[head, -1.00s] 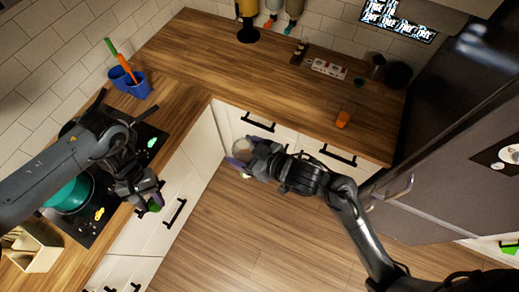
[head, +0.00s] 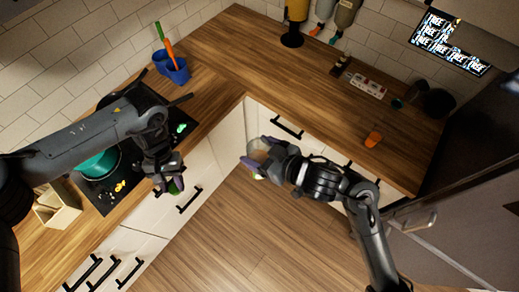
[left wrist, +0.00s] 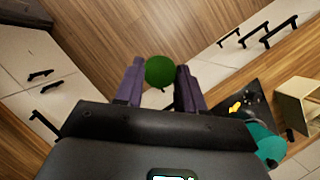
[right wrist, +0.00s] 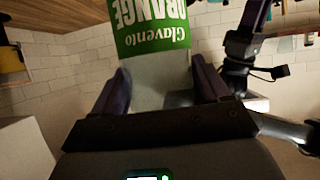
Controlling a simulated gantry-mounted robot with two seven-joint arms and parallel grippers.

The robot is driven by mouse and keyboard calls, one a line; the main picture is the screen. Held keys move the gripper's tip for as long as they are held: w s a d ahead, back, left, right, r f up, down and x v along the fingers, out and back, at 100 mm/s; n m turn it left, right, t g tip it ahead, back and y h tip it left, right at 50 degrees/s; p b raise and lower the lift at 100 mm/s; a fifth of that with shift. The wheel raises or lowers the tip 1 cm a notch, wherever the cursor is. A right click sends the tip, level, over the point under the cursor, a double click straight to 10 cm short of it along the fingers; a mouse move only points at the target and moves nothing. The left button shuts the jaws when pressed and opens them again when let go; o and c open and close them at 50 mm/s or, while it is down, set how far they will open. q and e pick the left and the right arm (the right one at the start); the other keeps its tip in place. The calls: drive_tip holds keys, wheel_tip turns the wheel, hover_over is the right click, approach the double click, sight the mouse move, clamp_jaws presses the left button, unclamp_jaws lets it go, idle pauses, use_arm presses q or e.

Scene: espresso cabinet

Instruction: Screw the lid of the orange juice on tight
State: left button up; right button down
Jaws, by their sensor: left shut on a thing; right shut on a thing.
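The orange juice bottle (right wrist: 150,28) has a green label reading Glavento ORANGE and a pale, clear part. My right gripper (right wrist: 165,85) is shut around the pale part. The label is upside down in the right wrist view. In the head view the bottle (head: 257,150) is small and partly hidden by the gripper. The green round lid (left wrist: 160,71) is between the fingertips of my left gripper (left wrist: 160,78), which is shut on it. In the head view the lid (head: 175,187) is left of the bottle and clearly apart from it.
Both grippers are over open floor (head: 230,235) in front of white cabinets (head: 203,160) with black handles. A wooden counter (head: 270,65) runs behind. A stove with a teal pot (head: 98,163) is at left, a dark fridge (head: 455,170) at right. A blue cup (head: 178,73) holds utensils.

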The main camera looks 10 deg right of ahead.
use_arm(q)
drive_tip(key=shift+w+d+r+m, duration=0.2)
drive_tip(key=shift+d+r+m, duration=0.1)
drive_tip(key=shift+d+m, duration=0.15)
drive_tip(key=d+r+n+t+h, duration=0.3)
drive_tip(key=d+r+n, duration=1.3)
drive_tip(key=d+r, duration=0.8)
drive_tip(key=shift+w+d+r+h, duration=0.4)
drive_tip(key=shift+r+h, duration=0.15)
drive_tip(key=shift+h, duration=0.15)
drive_tip(key=shift+a+f, duration=0.1)
drive_tip(key=shift+f, duration=0.05)
drive_tip(key=shift+f, duration=1.85)
drive_tip(key=shift+r, duration=0.1)
